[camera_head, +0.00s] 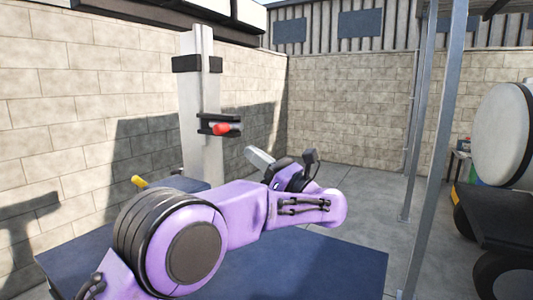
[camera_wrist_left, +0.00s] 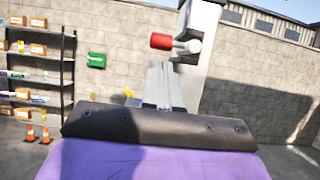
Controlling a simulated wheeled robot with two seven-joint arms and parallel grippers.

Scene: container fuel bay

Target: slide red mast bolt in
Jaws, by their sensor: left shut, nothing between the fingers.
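The red mast bolt (camera_head: 228,129) sits at a black bracket on the pale upright mast (camera_head: 203,150). In the left wrist view the red bolt head (camera_wrist_left: 161,41) points left, and a light grey shank runs right from it toward the mast (camera_wrist_left: 197,75). How deep the shank sits is hard to tell. My left gripper (camera_head: 252,155) is below and to the right of the bolt in the head view, apart from it. In the left wrist view its fingers (camera_wrist_left: 163,72) are together and empty, below the red head. My right gripper is in neither view.
A dark blue surface (camera_head: 335,262) lies below my arm. Metal posts (camera_head: 440,150) and a white tank (camera_head: 503,135) stand to the right. The wrist view shows shelves (camera_wrist_left: 69,72), orange cones (camera_wrist_left: 45,135) and a green wall box (camera_wrist_left: 96,60). Concrete floor between is clear.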

